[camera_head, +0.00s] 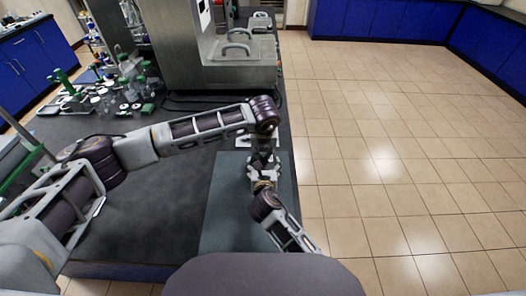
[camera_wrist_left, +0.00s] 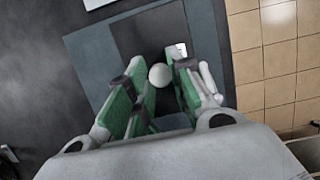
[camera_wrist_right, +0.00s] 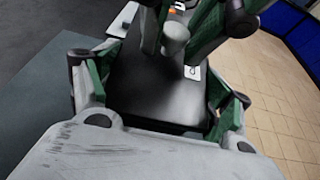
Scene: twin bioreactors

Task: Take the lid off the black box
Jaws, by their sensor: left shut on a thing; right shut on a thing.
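The black box (camera_wrist_right: 145,95) lies on the dark grey-green mat (camera_head: 222,205), mostly hidden by my grippers in the head view. Its flat dark lid (camera_wrist_left: 145,35) carries a round pale knob (camera_wrist_left: 159,76), which also shows in the right wrist view (camera_wrist_right: 175,37). My left gripper (camera_head: 262,160) reaches down from above, with its green-padded fingers shut on the knob. My right gripper (camera_head: 262,184) comes from the near side, its fingers on opposite sides of the box, shut on it. I cannot tell whether there is a gap between lid and box.
A metal bioreactor bench unit (camera_head: 240,75) stands at the back of the dark table (camera_head: 165,205). Glassware and green-capped bottles (camera_head: 120,85) crowd the back left. The table's right edge runs close beside the mat, with open tiled floor (camera_head: 380,150) beyond.

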